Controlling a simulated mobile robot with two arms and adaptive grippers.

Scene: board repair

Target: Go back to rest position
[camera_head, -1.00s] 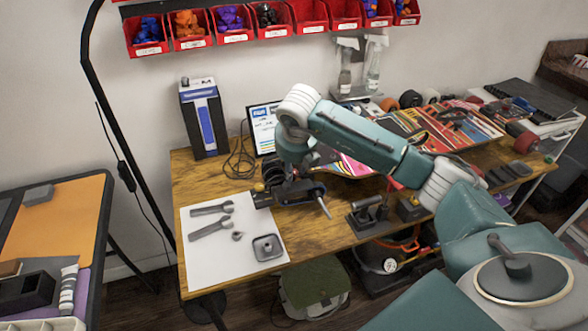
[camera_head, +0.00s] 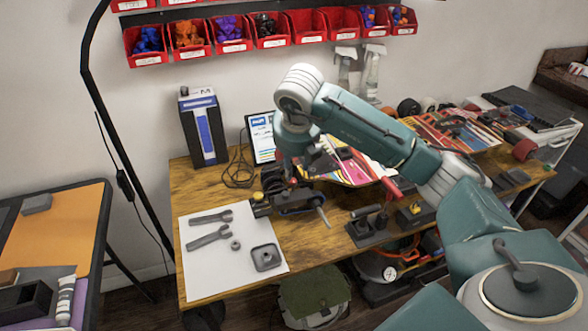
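My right arm reaches in from the right over the wooden workbench (camera_head: 330,240). My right gripper (camera_head: 276,186) points down above the bench, near the back edge of a white sheet. It is small, dark and partly in front of the skateboard part (camera_head: 300,201) and yellow-marked block (camera_head: 261,207) behind and below it. Its fingertips do not show clearly, so I cannot tell whether it is open or shut. My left gripper is not in view.
The white sheet (camera_head: 200,275) holds two wrenches (camera_head: 210,237), a small nut and a square grey dish (camera_head: 265,257). Red bins (camera_head: 232,32) hang above.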

